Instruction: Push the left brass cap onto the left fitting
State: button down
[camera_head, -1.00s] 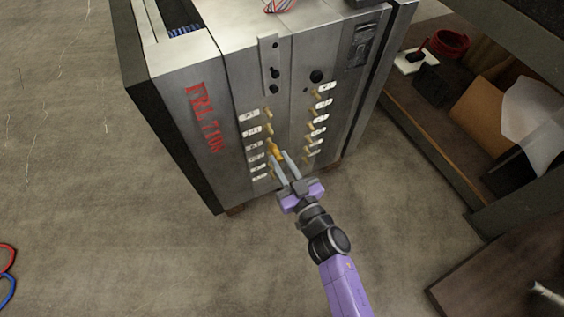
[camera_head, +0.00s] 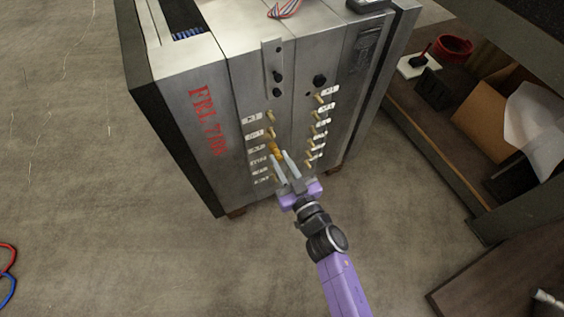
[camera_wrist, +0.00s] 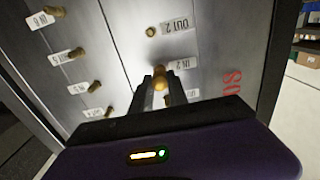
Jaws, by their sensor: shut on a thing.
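The steel mould base (camera_head: 222,185) stands on the floor with two columns of brass fittings on its front face. My gripper (camera_head: 280,158) is shut on a yellow brass cap (camera_head: 276,149) at the left column. In the wrist view, the cap (camera_wrist: 160,84) sits between the fingertips. It is in front of a brass fitting (camera_wrist: 158,69) beside the IN 2 label. I cannot tell whether cap and fitting touch or how far the cap is seated. A bare fitting (camera_wrist: 151,31) shows beside the OUT 2 label.
Other fittings stick out close by, such as the right column's top one (camera_head: 318,98). A bench (camera_head: 425,147) with a red ring-shaped object (camera_head: 453,47) stands to the right. The floor (camera_head: 130,245) in front and left is mostly clear.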

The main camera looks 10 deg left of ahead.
jog(key=shift+w, duration=0.1)
jog(key=c, duration=0.8)
grip_release()
jog(key=p+v, duration=0.3)
jog(key=v, duration=0.4)
jog(key=shift+p, duration=0.35)
dwell(0.7)
